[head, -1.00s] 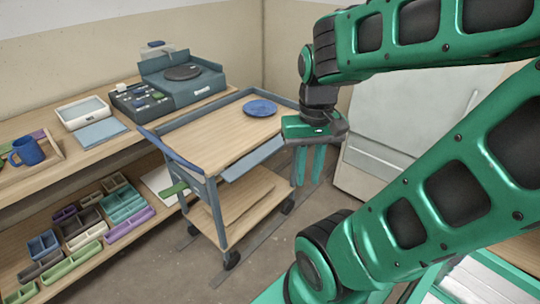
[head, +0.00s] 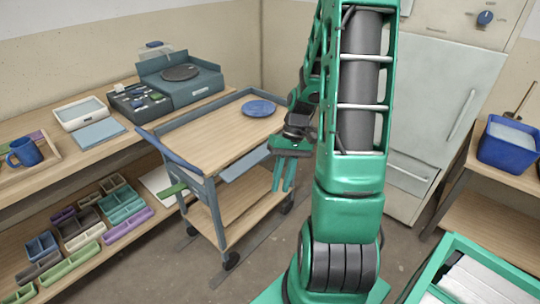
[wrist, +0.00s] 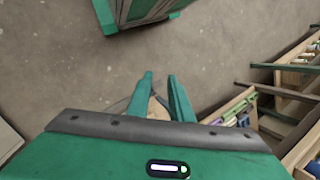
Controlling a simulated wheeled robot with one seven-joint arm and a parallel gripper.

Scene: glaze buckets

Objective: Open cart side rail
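The cart (head: 215,140) has a wooden top and lower shelf in a blue-grey frame. A raised blue-grey rail runs along its far side (head: 205,110), and a blue bar (head: 168,150) slants along its left end. A blue-grey strip (head: 246,163) sits lower along the near right side; I cannot tell if it is the side rail. A green piece (head: 173,189) is at the near left corner. My gripper (head: 283,190) points down beside the cart's right end, open and empty. In the wrist view its two fingers (wrist: 158,76) are apart above the floor.
A blue plate (head: 259,108) lies on the cart top. A workbench (head: 80,150) with a turntable and trays stands left, coloured bins on its shelf. A pale cabinet (head: 440,110) stands behind my arm, and a blue bucket (head: 508,145) at right. Floor before the cart is clear.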

